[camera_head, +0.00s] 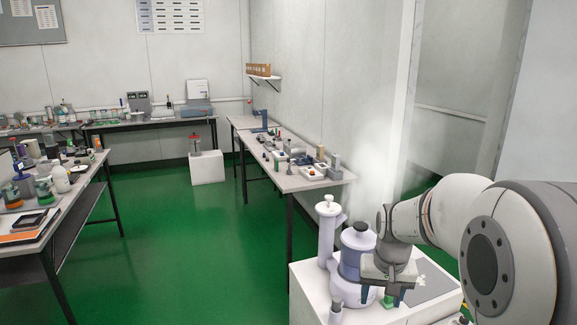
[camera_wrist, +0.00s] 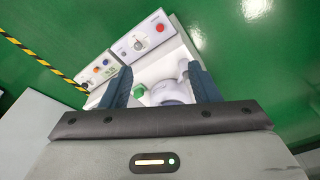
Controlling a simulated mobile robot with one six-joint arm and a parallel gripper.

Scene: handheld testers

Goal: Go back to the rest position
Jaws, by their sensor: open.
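A small green part (camera_head: 388,301) shows between the fingers in the head view; a green cap (camera_wrist: 139,91) shows near the left finger in the wrist view. A pale rounded object (camera_wrist: 170,93) lies beyond the gripper. I cannot tell how far below the fingers these are.
A white column (camera_head: 326,235) and a lavender vessel with dark lid (camera_head: 354,262) stand close left of my gripper. A control box with a red button (camera_wrist: 143,38) lies beyond the fingers. Cluttered benches line the left and wall; green floor (camera_head: 190,250) between is clear.

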